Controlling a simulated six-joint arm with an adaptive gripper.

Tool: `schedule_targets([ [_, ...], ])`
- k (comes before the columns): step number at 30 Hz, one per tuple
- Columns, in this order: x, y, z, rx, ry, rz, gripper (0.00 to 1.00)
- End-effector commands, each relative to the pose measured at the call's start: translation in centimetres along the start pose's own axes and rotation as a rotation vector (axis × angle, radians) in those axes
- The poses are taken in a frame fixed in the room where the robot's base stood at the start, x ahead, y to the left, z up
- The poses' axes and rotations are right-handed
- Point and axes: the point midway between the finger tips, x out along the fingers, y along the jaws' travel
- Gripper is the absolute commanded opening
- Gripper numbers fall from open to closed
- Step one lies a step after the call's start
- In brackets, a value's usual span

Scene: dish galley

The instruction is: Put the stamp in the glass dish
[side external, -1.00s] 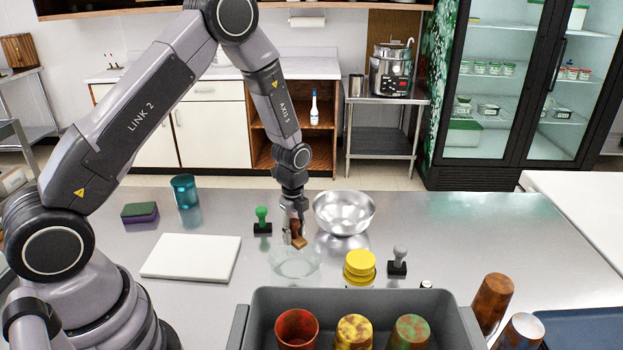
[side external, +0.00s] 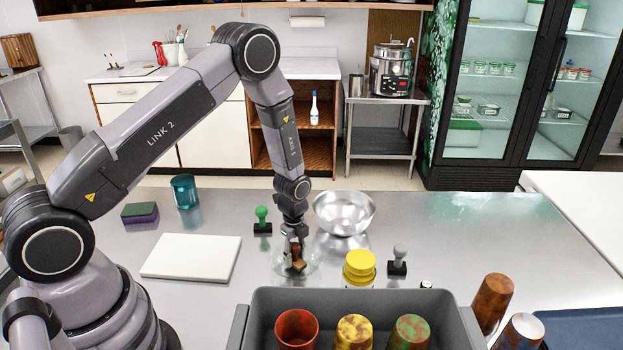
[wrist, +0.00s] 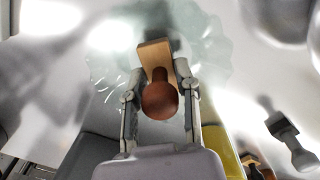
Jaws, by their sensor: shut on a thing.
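My gripper (side external: 294,245) is shut on a brown wooden stamp (side external: 298,264) and points down over the glass dish (side external: 278,268). In the wrist view, the stamp's round brown handle (wrist: 160,99) is between the two fingers, with its tan block (wrist: 154,54) beyond them. The clear, scalloped glass dish (wrist: 105,72) lies behind the stamp there. The stamp is within the dish's outline in both views. I cannot tell whether it touches the dish's bottom.
A green stamp (side external: 262,219) and a grey stamp (side external: 398,259) stand nearby. A metal bowl (side external: 345,208) is behind, a yellow-lidded jar (side external: 360,266) to the right, a white board (side external: 191,257) to the left. A grey bin (side external: 262,306) with cups is in front.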

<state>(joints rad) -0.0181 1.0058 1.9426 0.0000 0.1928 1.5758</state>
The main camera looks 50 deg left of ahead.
Motion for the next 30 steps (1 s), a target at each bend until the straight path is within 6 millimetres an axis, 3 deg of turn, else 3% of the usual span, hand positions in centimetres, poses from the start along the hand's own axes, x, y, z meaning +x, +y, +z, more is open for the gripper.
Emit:
schedule_targets([
  [1,0.0,0.0,0.0,0.0,0.0,0.0,0.32],
  [8,0.0,0.0,0.0,0.0,0.0,0.0,0.6],
  [26,-0.1,0.0,0.0,0.0,0.0,0.0,0.6],
  [30,-1.2,-0.1,0.0,0.0,0.0,-0.004,0.6],
])
